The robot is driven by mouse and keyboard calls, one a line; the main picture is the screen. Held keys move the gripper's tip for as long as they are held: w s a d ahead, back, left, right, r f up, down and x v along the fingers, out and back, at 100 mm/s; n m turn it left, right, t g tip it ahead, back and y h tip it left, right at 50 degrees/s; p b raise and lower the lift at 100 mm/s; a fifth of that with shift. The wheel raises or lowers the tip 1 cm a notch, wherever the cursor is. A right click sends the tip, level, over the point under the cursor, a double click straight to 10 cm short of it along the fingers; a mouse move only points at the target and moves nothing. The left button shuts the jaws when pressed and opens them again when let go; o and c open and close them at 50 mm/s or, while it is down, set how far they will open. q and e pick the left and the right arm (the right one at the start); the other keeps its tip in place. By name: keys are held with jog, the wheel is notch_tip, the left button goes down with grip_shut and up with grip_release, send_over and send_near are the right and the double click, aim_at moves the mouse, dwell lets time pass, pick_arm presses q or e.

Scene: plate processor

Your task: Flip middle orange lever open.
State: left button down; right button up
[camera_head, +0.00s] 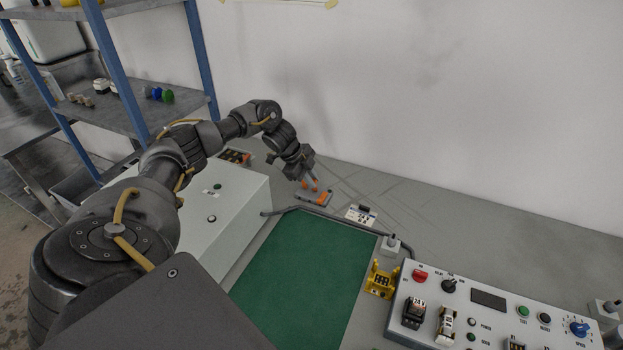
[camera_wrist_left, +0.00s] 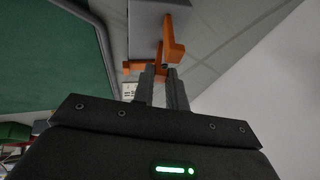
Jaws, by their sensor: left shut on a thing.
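A small grey block with orange levers (camera_head: 318,199) sits on the grey surface just beyond the green mat. My left gripper (camera_head: 313,186) reaches down to it from above. In the left wrist view the grey block (camera_wrist_left: 148,22) is at the top. One orange lever (camera_wrist_left: 174,45) stands out from the block toward my fingers, and another orange part (camera_wrist_left: 134,67) lies to the left. The two fingers of my left gripper (camera_wrist_left: 164,70) are close together on the upright orange lever's end. The fingers partly hide the levers, so I cannot tell each one's position. My right gripper is not in view.
A light grey cabinet (camera_head: 232,200) stands left of the green mat (camera_head: 300,265), which has a dark tube rail around it. A white socket block (camera_head: 361,215) is right of the levers. A yellow holder (camera_head: 381,280) and a control panel (camera_head: 490,300) are at lower right.

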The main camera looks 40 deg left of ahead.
pick_arm(q)
jog(key=shift+w+r+g+p, duration=0.15)
jog(key=shift+w+g+p, duration=0.05)
jog(key=shift+g+p, duration=0.1)
jog(key=shift+w+a+g, duration=0.15)
jog(key=shift+w+g, duration=0.05)
jog(key=shift+g, duration=0.2)
jog(key=c, duration=1.4)
grip_release()
